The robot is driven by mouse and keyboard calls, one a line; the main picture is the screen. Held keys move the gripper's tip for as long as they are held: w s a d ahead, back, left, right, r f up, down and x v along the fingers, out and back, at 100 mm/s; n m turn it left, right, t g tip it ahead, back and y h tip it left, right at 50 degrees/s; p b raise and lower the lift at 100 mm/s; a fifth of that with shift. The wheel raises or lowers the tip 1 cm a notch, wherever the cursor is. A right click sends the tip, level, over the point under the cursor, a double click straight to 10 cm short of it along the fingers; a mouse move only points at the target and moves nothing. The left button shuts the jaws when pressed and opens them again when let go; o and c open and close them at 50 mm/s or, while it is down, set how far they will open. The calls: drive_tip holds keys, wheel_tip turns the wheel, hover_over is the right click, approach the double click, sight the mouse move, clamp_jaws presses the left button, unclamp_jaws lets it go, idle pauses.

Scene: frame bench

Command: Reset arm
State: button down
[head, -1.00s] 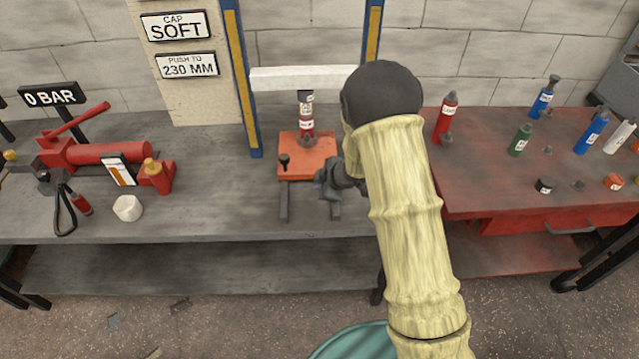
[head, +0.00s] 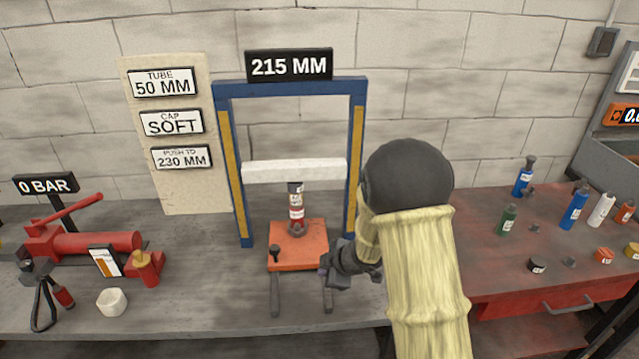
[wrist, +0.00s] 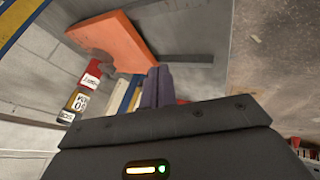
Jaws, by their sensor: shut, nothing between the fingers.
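My gripper (head: 328,268) is at the right side of the orange plate (head: 297,247) of the blue press frame (head: 227,165). In the wrist view its two dark fingers (wrist: 157,88) are together with nothing between them. The orange plate (wrist: 112,40) shows just past the fingertips in that view; whether they touch it I cannot tell. A red and black labelled tube (head: 296,212) stands upright on the plate, under the white crossbar (head: 295,170). My arm hides part of the bench to the right of the press.
A sign (head: 289,66) on the press reads 215 MM. Several bottles and caps are on the red bench (head: 480,270) at the right.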

drive_tip(key=s+d+r+m+h+p, duration=0.4)
drive_tip(key=s+d+r+m+p, duration=0.15)
drive_tip(key=d+r+m, duration=0.55)
drive_tip(key=s+r+m+g+h+p, duration=0.1)
drive_tip(key=s+r+m+p, duration=0.3)
drive_tip(key=s, duration=1.1)
wheel_tip(320, 180, up, 4)
drive_tip(key=shift+s+d+f+m+g, duration=0.1)
drive_tip(key=shift+s+d+m+g, duration=0.25)
drive_tip(key=shift+m+g, duration=0.65)
